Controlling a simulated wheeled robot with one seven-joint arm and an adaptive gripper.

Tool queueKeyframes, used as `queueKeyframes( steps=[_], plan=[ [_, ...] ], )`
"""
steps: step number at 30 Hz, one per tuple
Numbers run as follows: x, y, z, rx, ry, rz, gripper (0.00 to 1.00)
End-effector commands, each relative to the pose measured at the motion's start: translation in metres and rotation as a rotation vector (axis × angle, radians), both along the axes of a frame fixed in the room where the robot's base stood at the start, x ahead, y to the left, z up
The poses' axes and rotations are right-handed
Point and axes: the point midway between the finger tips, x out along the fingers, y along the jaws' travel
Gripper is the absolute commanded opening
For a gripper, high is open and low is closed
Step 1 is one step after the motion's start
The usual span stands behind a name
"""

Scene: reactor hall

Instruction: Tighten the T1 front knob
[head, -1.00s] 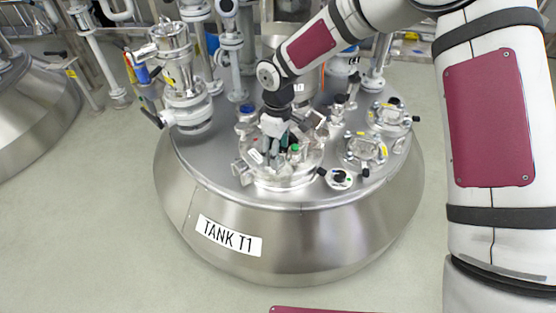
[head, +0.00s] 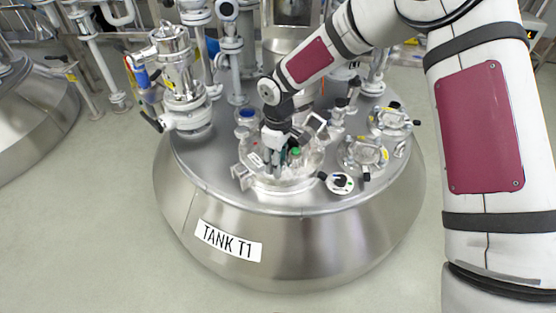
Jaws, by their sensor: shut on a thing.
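Tank T1 (head: 290,248) is a wide steel vessel with the label "TANK T1" (head: 228,241) on its front. On its lid sits a round metal manway cover (head: 288,182) with clamp hardware around its rim. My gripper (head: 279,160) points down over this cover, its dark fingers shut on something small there. The fingers and cover hardware hide what they grip, and I cannot make out the front knob clearly. A small green-topped part (head: 295,152) shows just right of the fingers.
Sight-glass fittings (head: 368,155) and a small round fitting with a black handle (head: 340,183) stand right of the cover. A tall valve (head: 178,75) stands at the left, with pipes behind. The floor at the front left is clear.

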Motion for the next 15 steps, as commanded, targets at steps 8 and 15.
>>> queueKeyframes(
  steps=[8, 15],
  plan=[
    [-0.0006, 0.0004, 0.0000, -0.001, 0.001, -0.124, 0.14],
    [-0.0004, 0.0004, 0.0001, 0.000, 0.001, -0.122, 0.60]
  ],
)
